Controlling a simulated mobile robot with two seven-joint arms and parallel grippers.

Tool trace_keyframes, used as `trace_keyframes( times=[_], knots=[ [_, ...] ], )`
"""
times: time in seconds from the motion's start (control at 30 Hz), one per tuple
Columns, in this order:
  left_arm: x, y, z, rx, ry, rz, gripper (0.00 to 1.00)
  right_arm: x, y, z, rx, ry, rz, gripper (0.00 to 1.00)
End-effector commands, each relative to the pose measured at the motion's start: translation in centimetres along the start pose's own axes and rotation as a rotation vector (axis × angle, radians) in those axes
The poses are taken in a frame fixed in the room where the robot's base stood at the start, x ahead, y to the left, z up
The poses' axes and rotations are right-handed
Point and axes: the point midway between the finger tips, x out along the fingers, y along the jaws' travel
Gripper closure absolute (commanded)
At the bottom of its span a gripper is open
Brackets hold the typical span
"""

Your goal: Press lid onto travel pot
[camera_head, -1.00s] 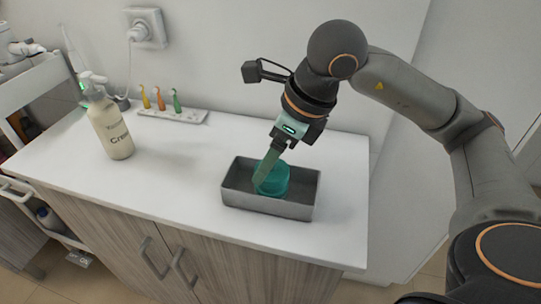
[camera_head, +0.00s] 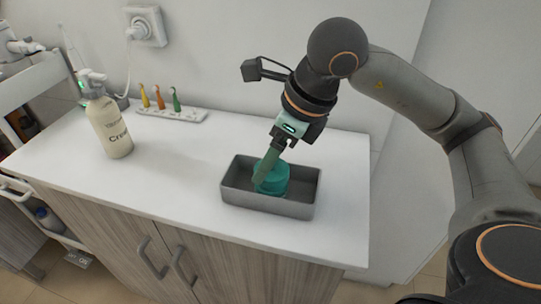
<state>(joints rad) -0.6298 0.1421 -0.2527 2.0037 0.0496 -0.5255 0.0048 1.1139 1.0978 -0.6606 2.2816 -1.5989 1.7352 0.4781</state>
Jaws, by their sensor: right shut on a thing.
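A teal travel pot (camera_head: 274,187) stands inside a grey metal tray (camera_head: 275,206) on the white counter. My right gripper (camera_head: 262,178) points down into the tray from above, its green fingers reaching the top of the pot. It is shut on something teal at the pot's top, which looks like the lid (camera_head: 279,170). The fingers partly cover the lid and pot, so I cannot tell whether the lid sits fully down. My left gripper is not in view.
A cream pump bottle (camera_head: 112,128) stands at the counter's left. A white holder (camera_head: 172,114) with several small coloured items is near the wall, below a socket (camera_head: 147,27). A white cart (camera_head: 32,90) stands at the far left. The counter left of the tray is clear.

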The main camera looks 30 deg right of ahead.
Motion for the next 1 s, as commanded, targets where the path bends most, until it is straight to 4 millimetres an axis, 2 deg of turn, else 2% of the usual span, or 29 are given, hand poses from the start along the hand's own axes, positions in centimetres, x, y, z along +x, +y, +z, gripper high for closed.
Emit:
trace_keyframes(
  times=[0.33,0.37,0.57,0.6,1.0],
  knots=[
    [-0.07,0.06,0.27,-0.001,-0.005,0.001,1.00,-0.02,0.00,0.03,0.000,-0.001,0.000,0.78],
    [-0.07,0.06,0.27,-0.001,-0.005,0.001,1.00,-0.02,0.00,0.02,0.000,-0.001,0.000,0.25],
    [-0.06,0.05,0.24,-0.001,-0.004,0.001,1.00,-0.01,0.00,0.02,0.000,-0.001,0.000,0.02],
    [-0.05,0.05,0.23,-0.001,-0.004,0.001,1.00,-0.01,0.00,0.02,0.000,-0.001,0.000,0.00],
    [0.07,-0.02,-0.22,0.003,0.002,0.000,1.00,-0.12,0.00,0.06,0.000,-0.001,0.000,0.00]
  ],
)
